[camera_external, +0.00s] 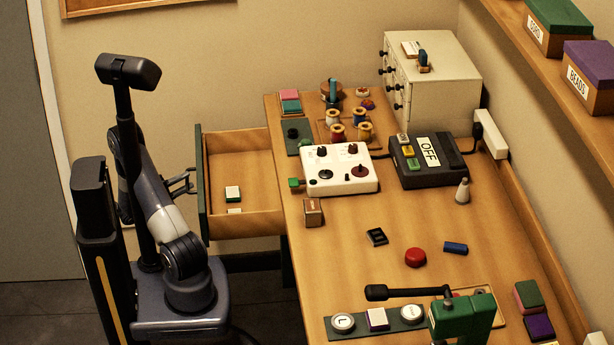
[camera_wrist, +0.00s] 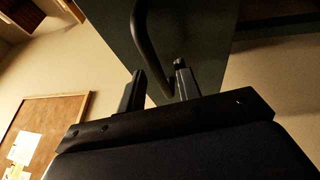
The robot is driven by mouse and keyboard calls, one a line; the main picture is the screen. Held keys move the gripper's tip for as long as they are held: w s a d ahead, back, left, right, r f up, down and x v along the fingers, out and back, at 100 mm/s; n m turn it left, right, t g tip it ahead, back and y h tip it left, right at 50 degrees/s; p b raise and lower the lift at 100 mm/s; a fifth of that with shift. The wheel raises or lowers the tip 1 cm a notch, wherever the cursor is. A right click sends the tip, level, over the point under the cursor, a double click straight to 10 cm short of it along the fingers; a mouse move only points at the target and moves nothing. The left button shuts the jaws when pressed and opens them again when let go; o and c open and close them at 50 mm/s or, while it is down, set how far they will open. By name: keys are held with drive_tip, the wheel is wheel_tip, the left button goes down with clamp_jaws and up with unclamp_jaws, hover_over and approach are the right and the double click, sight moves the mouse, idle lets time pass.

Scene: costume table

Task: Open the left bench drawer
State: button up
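The left bench drawer (camera_external: 245,222) stands pulled out from the left side of the table, showing its wooden inside. Its dark green front (camera_external: 203,215) faces my arm, and also fills the upper middle of the wrist view (camera_wrist: 195,40). A dark bar handle (camera_wrist: 146,40) on that front runs down between the two fingers of my gripper (camera_wrist: 158,88). The fingers are apart, with space visible around the bar; I cannot tell whether either touches it.
The table (camera_external: 340,230) holds a white control box (camera_external: 340,170), a dark box marked OFF (camera_external: 428,160), a cream drawer cabinet (camera_external: 440,85) and a green lever press (camera_external: 465,318). A wall shelf (camera_external: 545,75) runs along the right.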

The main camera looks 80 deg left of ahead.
drive_tip(key=v, duration=1)
drive_tip(key=shift+s+d, duration=0.2)
drive_tip(key=shift+s, duration=0.15)
drive_tip(key=shift+x, duration=5.9)
drive_tip(key=shift+d+f, duration=0.15)
drive_tip(key=v, duration=1.2)
drive_tip(key=shift+x, duration=2.3)
drive_tip(key=shift+s, duration=0.1)
